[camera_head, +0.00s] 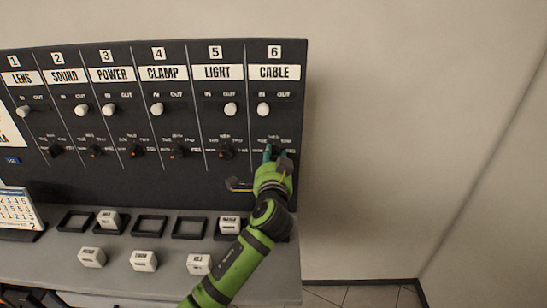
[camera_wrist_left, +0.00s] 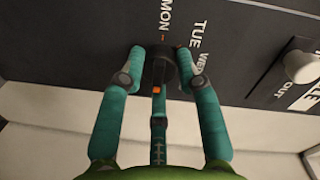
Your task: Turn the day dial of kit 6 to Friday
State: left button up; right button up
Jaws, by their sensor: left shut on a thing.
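The kit 6 column, CABLE (camera_head: 274,72), is at the right end of the dark panel. My left gripper (camera_head: 272,157) is at its day dial and mostly hides the dial in the head view. In the left wrist view the dial is a black knob (camera_wrist_left: 160,66) between my teal fingers, which are shut on it. An orange mark (camera_wrist_left: 155,89) shows on the knob's side away from the MON label (camera_wrist_left: 165,18). TUE (camera_wrist_left: 198,38) and part of WED are readable; the Friday label is hidden there. My right gripper is not in view.
A white slider knob (camera_head: 263,109) sits above the dial, on the IN side. Other kits' dials, such as LIGHT's dial (camera_head: 227,153), line the panel to the left. A desk calendar (camera_head: 16,208), labelled cubes (camera_head: 144,260) and dark square frames (camera_head: 150,226) stand on the grey ledge below.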

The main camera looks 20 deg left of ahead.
pick_arm(q)
jog(key=shift+r, duration=0.4)
jog(key=o, duration=1.1)
jog(key=shift+w, duration=0.1)
jog(key=shift+o, duration=0.2)
jog(key=shift+d+f, duration=0.15)
jog(key=shift+f, duration=0.1)
jog(key=v, duration=1.2)
